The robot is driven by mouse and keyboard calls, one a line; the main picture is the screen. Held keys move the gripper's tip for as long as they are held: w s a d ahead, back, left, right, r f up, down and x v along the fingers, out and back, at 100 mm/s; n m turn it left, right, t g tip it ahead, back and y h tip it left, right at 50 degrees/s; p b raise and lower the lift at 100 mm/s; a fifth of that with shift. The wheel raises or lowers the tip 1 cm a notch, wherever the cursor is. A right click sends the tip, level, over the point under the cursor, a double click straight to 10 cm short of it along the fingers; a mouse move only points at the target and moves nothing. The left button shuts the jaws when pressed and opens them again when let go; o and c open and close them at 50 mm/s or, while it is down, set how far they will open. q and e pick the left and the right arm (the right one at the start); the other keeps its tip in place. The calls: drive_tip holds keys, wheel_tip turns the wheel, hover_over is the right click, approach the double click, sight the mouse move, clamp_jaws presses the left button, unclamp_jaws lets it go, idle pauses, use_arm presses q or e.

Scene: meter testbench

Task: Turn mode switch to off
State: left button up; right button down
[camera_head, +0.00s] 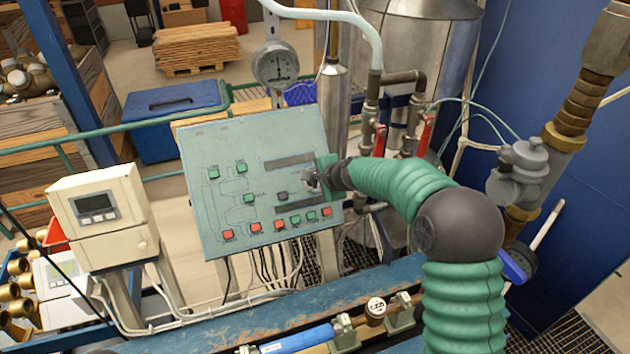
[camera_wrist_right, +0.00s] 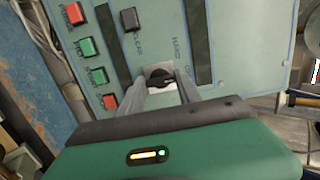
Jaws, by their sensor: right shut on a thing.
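The mode switch (camera_wrist_right: 160,75) is a small dark rotary knob on the pale green control panel (camera_head: 215,150). In the right wrist view it sits between my right gripper's fingers (camera_wrist_right: 164,88), which are shut on it. Printed labels stand around the knob, one reading "HAND"; another label is partly hidden by a finger. In the head view my right gripper (camera_head: 312,180) reaches the panel's right part from the right, and its wrist hides most of the switch. My left gripper is not in view.
Red and green push buttons (camera_head: 281,224) line the panel's lower edge, near the switch. Pipes and red-handled valves (camera_head: 379,140) stand close behind my right arm. A pressure gauge (camera_head: 275,65) rises behind the panel.

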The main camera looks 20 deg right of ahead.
drive_tip(key=c, duration=0.8)
unclamp_jaws()
drive_tip(key=shift+d, duration=0.1)
drive_tip(key=shift+c, duration=0.2)
drive_tip(key=shift+s, duration=0.1)
drive_tip(key=shift+s+r+b, duration=0.25)
drive_tip(key=shift+r+b, duration=0.05)
drive_tip(key=b+v, duration=0.3)
drive_tip(key=v, duration=1.2)
drive_tip(key=shift+s, duration=0.4)
drive_tip(key=shift+r, duration=0.1)
